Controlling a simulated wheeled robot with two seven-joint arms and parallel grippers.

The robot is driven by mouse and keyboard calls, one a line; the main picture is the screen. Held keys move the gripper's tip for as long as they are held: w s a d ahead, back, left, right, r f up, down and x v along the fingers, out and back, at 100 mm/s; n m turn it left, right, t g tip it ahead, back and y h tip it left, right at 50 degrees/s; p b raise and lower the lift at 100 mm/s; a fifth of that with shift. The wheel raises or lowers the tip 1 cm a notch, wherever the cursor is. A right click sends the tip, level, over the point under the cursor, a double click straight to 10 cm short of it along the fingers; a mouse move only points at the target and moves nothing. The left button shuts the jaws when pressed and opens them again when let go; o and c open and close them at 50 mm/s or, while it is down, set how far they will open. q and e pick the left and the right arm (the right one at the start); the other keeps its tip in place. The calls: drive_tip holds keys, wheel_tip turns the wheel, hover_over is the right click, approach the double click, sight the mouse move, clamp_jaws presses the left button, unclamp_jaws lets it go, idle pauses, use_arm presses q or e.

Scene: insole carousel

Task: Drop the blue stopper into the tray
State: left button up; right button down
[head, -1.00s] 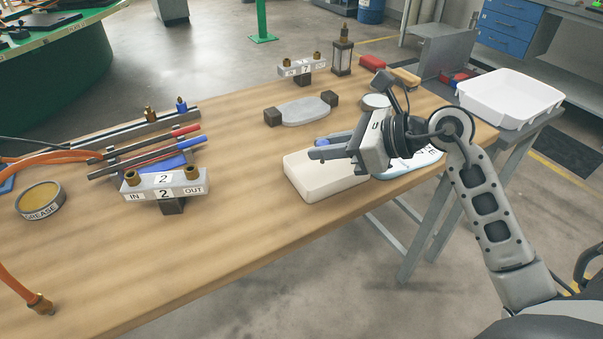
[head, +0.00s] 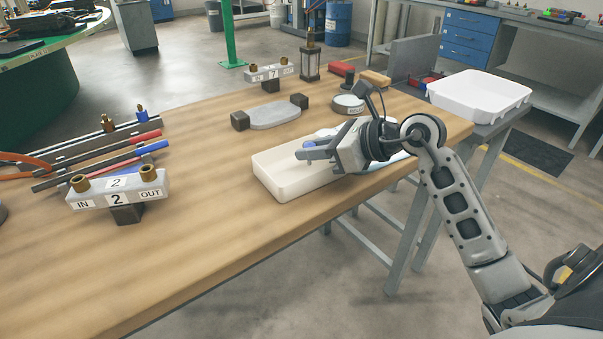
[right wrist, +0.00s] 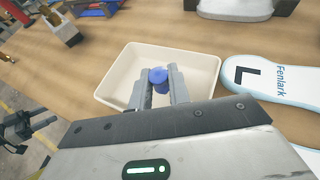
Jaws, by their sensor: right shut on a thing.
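A cream tray (head: 275,184) lies near the right end of the wooden table. It also shows in the right wrist view (right wrist: 122,83), with a bare floor around the fingers. My right gripper (head: 299,155) is over the tray, its fingers (right wrist: 159,71) shut on the blue stopper (right wrist: 158,76). The stopper shows in the head view as a small blue patch (head: 309,145) behind the fingers. In the wrist view it appears inside the tray's outline; its height above the floor is hard to tell.
A white insole (right wrist: 275,85) marked L lies close to the tray's right. A block numbered 2 (head: 118,187) stands at left, beside rods. A grey oval piece (head: 275,115) lies behind the tray. A larger white bin (head: 480,97) stands right. The table's front is clear.

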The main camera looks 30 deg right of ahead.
drive_tip(key=c, duration=1.2)
unclamp_jaws()
drive_tip(key=shift+c, duration=0.2)
drive_tip(key=v, duration=1.6)
drive_tip(key=shift+b, duration=0.45)
